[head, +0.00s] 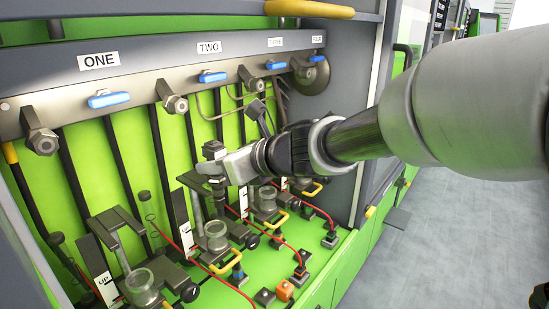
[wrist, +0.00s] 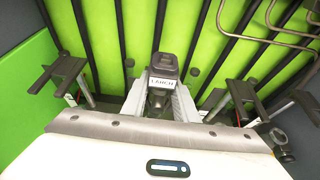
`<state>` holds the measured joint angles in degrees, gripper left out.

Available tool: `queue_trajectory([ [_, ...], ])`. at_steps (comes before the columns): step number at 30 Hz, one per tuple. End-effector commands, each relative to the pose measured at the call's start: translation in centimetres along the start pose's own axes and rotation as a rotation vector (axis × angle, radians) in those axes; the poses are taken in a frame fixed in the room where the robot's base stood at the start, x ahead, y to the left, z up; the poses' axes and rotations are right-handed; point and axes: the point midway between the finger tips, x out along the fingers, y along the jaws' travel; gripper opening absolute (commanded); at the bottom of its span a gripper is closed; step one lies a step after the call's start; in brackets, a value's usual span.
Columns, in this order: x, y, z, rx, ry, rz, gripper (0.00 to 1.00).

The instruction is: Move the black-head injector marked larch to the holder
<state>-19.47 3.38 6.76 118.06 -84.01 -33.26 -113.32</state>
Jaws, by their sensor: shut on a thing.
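The black-head injector marked larch (wrist: 163,66) is between my gripper's two fingers in the wrist view, its white label facing me. In the head view its dark head (head: 213,149) shows at the fingertips, and its lower part is hard to make out. My gripper (head: 210,168) is shut on it, in front of the bench's back panel near the station marked TWO. In the wrist view my gripper (wrist: 160,103) has one pale finger on each side of the injector. I cannot tell which bench fitting is the holder. Clear cups with clamps stand below, one at the front left (head: 142,288) and one below my gripper (head: 216,236).
A grey rail with nozzles and blue valve handles (head: 108,100) runs above, labelled ONE (head: 99,60), TWO (head: 209,48) and THREE. Upright stands flank my gripper in the wrist view, left (wrist: 70,76) and right (wrist: 240,92). Red cables and connectors (head: 284,290) lie along the bench front.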

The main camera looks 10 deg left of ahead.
Motion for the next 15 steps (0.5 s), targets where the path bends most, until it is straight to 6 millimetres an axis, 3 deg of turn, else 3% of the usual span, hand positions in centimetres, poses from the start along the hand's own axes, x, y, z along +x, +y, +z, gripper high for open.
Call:
queue_trajectory([
  [15,-2.4,0.0,-0.6,-0.001,-0.003,-0.001,0.0],
])
